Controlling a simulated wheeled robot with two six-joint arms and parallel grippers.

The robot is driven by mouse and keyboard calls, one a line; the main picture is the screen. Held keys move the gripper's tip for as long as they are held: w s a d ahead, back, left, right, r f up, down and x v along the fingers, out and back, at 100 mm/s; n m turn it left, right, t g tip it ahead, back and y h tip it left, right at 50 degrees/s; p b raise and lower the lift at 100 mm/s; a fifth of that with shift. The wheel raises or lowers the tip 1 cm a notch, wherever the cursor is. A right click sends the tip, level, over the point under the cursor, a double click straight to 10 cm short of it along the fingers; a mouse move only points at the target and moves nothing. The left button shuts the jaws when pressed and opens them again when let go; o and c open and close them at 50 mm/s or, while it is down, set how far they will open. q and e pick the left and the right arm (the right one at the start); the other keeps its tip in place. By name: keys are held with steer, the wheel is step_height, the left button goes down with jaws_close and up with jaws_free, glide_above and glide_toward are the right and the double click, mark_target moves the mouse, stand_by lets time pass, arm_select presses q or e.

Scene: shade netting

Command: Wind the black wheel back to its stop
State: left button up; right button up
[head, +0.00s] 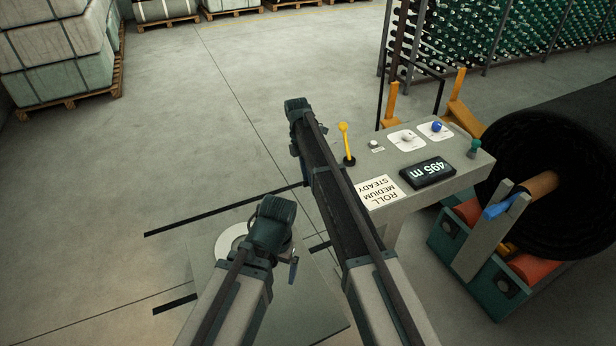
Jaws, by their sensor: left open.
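I cannot make out a black wheel on the visible part of the grey control console (420,178); my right arm hides part of the console's left side. My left gripper (291,268) is low in the head view, left of the console and apart from it. It is open, mostly hidden under its wrist, and I see nothing in it. My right gripper (295,148) is farther up, left of the yellow lever (345,142). Its fingers are hidden behind its own arm, so their state does not show.
The console bears a display (427,172) reading 495 m, a sign (381,191), a blue knob (436,127) and a green knob (474,147). A large black roll (535,150) rests in a green stand (470,265) at right.

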steer(key=shift+o, duration=0.6)
steer(key=shift+w+r, duration=0.1)
steer(key=p+v, duration=1.3)
steer(key=shift+r, duration=0.3)
steer(key=shift+w, duration=0.1)
